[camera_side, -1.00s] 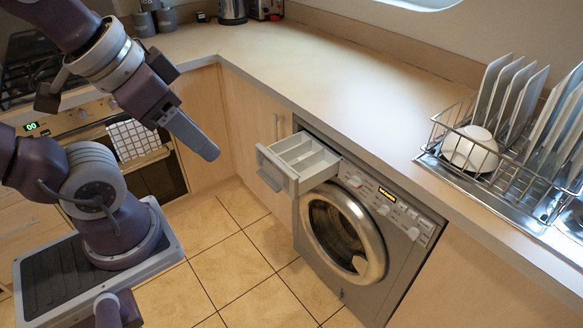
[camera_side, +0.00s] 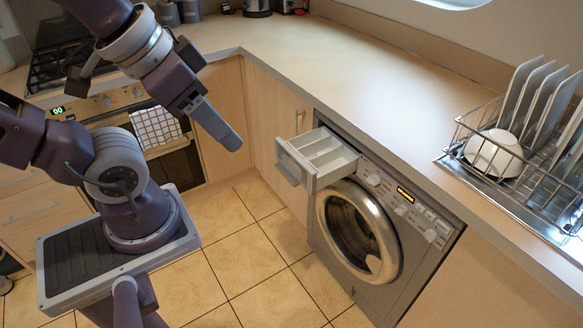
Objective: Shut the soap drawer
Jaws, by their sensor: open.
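The soap drawer (camera_side: 316,158) sticks out from the top left of the grey washing machine (camera_side: 378,235). It is pulled well out, and its white inner compartments show empty from above. My gripper (camera_side: 232,141) is in the air to the left of the drawer front, pointing down and to the right. A gap shows between the fingertips and the drawer front, and nothing is in the gripper. The two fingers overlap in this view, so the space between them is hidden.
The countertop (camera_side: 310,67) runs above the machine. A dish rack (camera_side: 520,140) with several plates and a bowl (camera_side: 493,153) stands on it at the right. An oven with a checked towel (camera_side: 156,127) is at the left. The tiled floor (camera_side: 262,255) before the machine is clear.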

